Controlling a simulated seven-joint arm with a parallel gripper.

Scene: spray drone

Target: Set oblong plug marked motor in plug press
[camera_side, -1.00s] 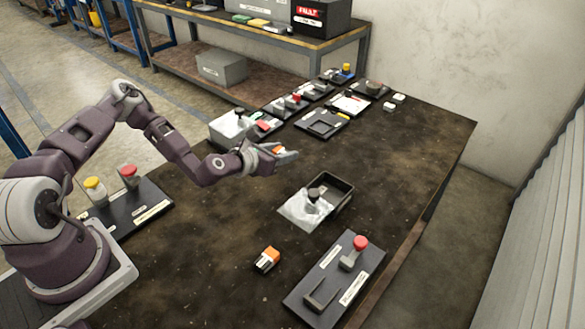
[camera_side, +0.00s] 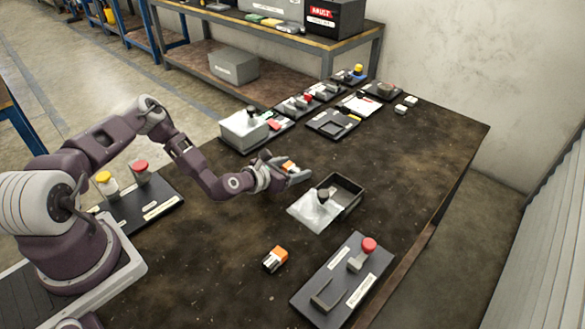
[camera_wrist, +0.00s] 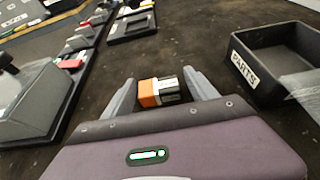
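My gripper (camera_side: 290,175) is over the middle of the bench, left of the dark parts tray. Another orange, black and white plug (camera_side: 275,259) lies on the bench toward the front. A dark board (camera_side: 343,281) at front right carries a red knob (camera_side: 369,244) and a grey U-shaped bracket (camera_side: 325,296). I cannot tell which fixture is the plug press.
The tray (camera_side: 350,190), labelled PARTS (camera_wrist: 243,68), has a clear bag (camera_side: 312,212) over its near side. Grey box-like fixture (camera_side: 243,130) and several boards stand toward the back. A board with yellow and red knobs (camera_side: 141,166) is at left.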

